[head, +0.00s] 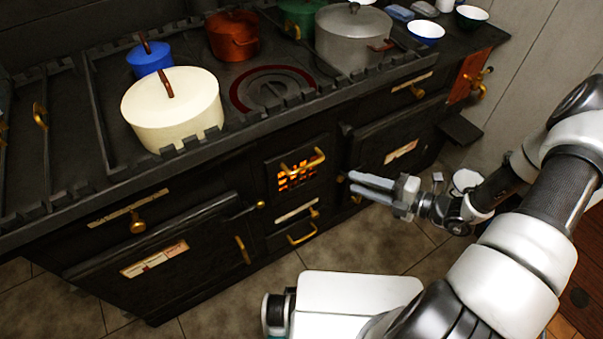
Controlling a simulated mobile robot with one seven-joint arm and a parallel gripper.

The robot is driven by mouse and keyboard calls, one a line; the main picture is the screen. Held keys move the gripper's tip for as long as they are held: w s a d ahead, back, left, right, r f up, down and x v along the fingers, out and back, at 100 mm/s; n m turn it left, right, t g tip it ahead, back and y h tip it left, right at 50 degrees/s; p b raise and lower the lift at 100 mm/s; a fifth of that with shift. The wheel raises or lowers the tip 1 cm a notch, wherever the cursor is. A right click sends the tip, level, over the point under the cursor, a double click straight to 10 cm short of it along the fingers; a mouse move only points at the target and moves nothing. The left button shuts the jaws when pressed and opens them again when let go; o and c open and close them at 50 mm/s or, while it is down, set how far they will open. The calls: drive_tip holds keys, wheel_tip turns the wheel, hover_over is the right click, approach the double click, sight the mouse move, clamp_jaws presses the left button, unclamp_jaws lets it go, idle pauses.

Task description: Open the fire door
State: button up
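The fire door (273,177) is a small dark door in the middle of the stove front. The door looks closed. My gripper (351,182) is to the right of the fire door, in front of the stove, with its grey fingers pointing left toward it. The fingers appear apart from the brass handle. Nothing is visible between them, and their spacing is hard to judge from this angle.
Below the fire door is a drawer with a brass handle (302,234). Oven doors flank it, the left (190,262) and right (400,140). Pots stand on the stovetop, including a cream pot (172,105) and a grey pot (353,40). Tiled floor (365,245) lies clear in front.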

sight(310, 167)
drive_tip(key=shift+m+t, duration=0.5)
drive_tip(key=shift+m, duration=0.4)
drive_tip(key=x, duration=0.6)
drive_tip(key=f+b+x, duration=0.1)
drive_tip(key=x, duration=0.5)
drive_tip(key=b+x, duration=0.1)
drive_tip(key=x, duration=0.4)
drive_tip(key=shift+w+a+f, duration=0.15)
drive_tip(key=shift+a+f, duration=0.05)
drive_tip(key=shift+f, duration=0.15)
clamp_jaws()
